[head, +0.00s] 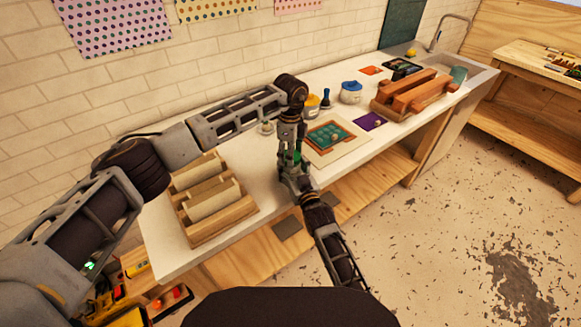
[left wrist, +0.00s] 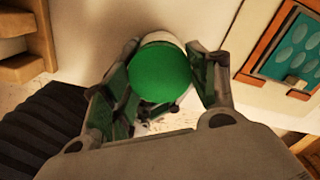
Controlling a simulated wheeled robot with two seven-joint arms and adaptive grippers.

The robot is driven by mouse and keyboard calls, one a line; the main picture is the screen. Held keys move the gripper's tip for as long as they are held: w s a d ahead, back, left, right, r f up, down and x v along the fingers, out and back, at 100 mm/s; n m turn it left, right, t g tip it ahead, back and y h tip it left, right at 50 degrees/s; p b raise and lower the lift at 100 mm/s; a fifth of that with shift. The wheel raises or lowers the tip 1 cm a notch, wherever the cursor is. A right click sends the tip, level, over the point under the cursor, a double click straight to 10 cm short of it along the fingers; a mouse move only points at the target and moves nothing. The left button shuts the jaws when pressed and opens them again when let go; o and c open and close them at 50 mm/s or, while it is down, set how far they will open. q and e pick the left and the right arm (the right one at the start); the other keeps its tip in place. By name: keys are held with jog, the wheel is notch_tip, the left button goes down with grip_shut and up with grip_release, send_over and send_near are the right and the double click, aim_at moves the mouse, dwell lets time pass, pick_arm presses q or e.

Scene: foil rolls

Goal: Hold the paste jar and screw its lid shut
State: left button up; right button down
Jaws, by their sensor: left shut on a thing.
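The green lid (left wrist: 160,73) is seen face-on between the fingers of my left gripper (left wrist: 163,85) in the left wrist view. A whitish edge, seemingly the paste jar (left wrist: 161,37), shows behind it. In the head view my left gripper (head: 292,150) points down from above, shut on the lid, with a little green (head: 298,156) showing there. My right gripper (head: 294,178) comes up from the bottom and meets it just below, off the front of the counter. Its fingers and most of the jar are hidden, so I cannot tell whether it grips the jar.
A wooden rack with pale rolls (head: 205,190) stands left on the white counter (head: 185,255). Behind my grippers are a yellow jar (head: 312,106), a blue-lidded jar (head: 351,92) and a dark bottle (head: 326,98). A framed teal tray (head: 330,136) lies to the right. Open floor lies in front.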

pick_arm(q)
jog(key=m, duration=0.9)
jog(key=shift+m, duration=0.4)
jog(key=m, duration=0.4)
jog(key=shift+m, duration=0.4)
jog(key=m, duration=0.4)
jog(key=shift+m, duration=0.4)
jog(key=m, duration=0.4)
jog(key=shift+m, duration=0.3)
jog(key=m, duration=0.4)
jog(key=shift+m, duration=0.4)
jog(key=m, duration=0.4)
jog(key=shift+m, duration=0.4)
jog(key=m, duration=0.4)
jog(key=shift+f+m, duration=0.1)
jog(key=shift+m, duration=0.3)
